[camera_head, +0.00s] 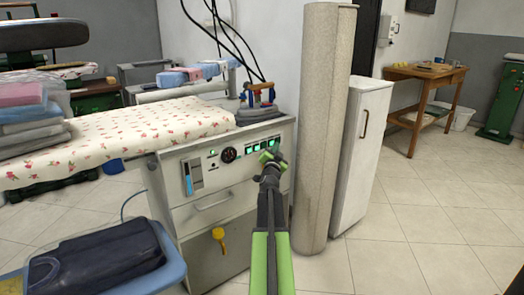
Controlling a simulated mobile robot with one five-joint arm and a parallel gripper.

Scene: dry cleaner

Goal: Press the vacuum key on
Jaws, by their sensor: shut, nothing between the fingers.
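The ironing table's light grey control panel (202,160) faces me in the middle of the view. A row of several small green-lit keys (256,147) sits at its upper right. I cannot read their labels, so I cannot tell which is the vacuum key. My gripper (272,157) is shut and empty, in front of the right end of this row. It hides part of the keys and the panel behind it. I cannot tell whether it touches a key.
A round gauge (228,155) is left of the keys. An iron (258,101) stands above the panel. A tall beige roll (318,150) and a white cabinet (361,150) stand close on the right. A blue basket (172,262) is at lower left. Tiled floor lies clear at right.

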